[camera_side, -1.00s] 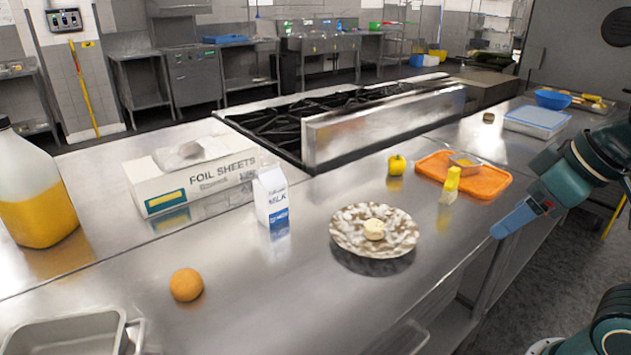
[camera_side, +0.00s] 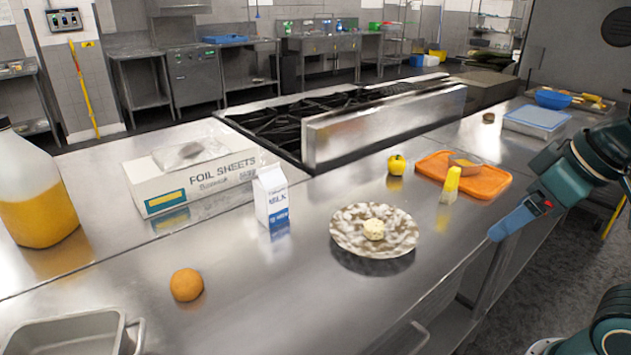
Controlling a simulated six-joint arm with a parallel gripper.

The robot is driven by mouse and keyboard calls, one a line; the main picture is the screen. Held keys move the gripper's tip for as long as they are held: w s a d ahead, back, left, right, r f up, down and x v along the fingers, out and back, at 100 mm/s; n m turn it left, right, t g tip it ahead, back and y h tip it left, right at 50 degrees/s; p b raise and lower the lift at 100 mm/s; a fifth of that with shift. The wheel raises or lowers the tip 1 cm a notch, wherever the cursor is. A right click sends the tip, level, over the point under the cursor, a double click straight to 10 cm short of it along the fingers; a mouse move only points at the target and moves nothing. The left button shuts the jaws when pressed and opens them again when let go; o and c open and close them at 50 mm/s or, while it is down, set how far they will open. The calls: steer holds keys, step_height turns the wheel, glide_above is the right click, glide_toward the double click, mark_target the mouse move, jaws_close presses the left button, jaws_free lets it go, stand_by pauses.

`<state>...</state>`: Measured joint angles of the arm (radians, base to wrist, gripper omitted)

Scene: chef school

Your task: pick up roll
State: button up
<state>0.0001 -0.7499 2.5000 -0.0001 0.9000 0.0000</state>
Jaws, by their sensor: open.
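A small pale roll-like piece (camera_side: 374,229) sits on a mottled brown-and-white plate (camera_side: 345,241) in the middle of the steel counter. A round orange-brown item (camera_side: 186,284) lies on the bare counter to the left; I cannot tell whether it is a roll or an orange. My gripper (camera_side: 497,234) is at the right, by the counter's front edge, with its blue fingers pointing down and left. It is open and empty, well apart from both the plate and the round item. The gap between its fingers is hard to see from this side.
An orange board (camera_side: 490,185), a yellow-and-white item (camera_side: 450,184) and a yellow pepper (camera_side: 396,165) lie to the right. A juice jug (camera_side: 38,200) and metal pan (camera_side: 65,325) are left. The counter between plate and pan is mostly clear.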

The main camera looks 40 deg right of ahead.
steer(key=w+a+r+n+y, duration=0.1)
steer(key=w+a+n, duration=0.1)
steer(key=w+a, duration=0.35)
steer(key=w+a+r+n+g+y, duration=0.1)
steer(key=w+a+r+n, duration=0.15)
steer(key=w, duration=0.55)
steer(key=w+a+r+n+y, duration=0.1)
steer(key=w+a+n, duration=0.1)
steer(key=w+a, duration=0.35)
steer(key=w+a+f+n+g+y, duration=0.1)
steer(key=w+a+f+n, duration=0.15)
steer(key=w, duration=0.25)
steer(key=w+a+f+n, duration=0.1)
steer(key=w+a, duration=0.3)
steer(key=w, duration=0.1)
steer(key=n+g+y, duration=0.1)
steer(key=n+y, duration=0.1)
steer(key=n, duration=0.2)
glide_toward(191, 274)
steer(key=r, duration=0.1)
steer(key=d+r, duration=0.1)
steer(key=shift+s+r, duration=0.1)
steer(key=shift+r, duration=0.3)
steer(key=shift+a, duration=0.1)
steer(key=x, duration=0.8)
steer(key=shift+f, duration=0.35)
